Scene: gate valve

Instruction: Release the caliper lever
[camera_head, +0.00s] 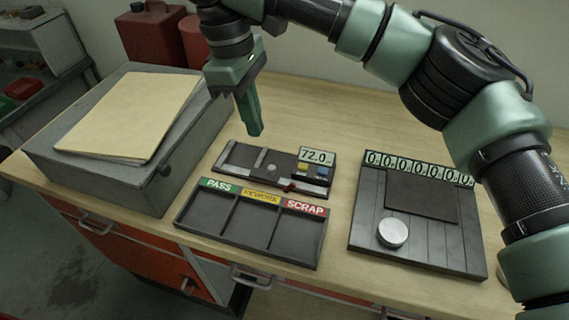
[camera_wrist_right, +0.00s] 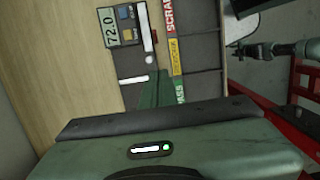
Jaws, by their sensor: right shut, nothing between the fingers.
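The caliper device (camera_head: 232,160) is a dark flat fixture on the workbench with a light sliding bar and a small display reading 72.0. A small red part (camera_head: 290,187) sits at its front edge; I cannot tell whether it is the lever. My right gripper (camera_head: 255,132) is shut and empty, pointing down just above and behind the left part of the caliper, apart from it. In the right wrist view the green fingers (camera_wrist_right: 153,88) overlap part of the caliper (camera_wrist_right: 128,50). Part of my left arm (camera_wrist_right: 285,48) seems to show there, too small to read its jaws.
A tray (camera_head: 252,225) labelled PASS, REWORK and SCRAP lies in front of the caliper, empty. A dark plate with a counter display (camera_head: 420,168) and a silver disc (camera_head: 392,233) is at right. A grey box (camera_head: 100,175) with a folder (camera_head: 130,115) stands left. Bare bench lies behind.

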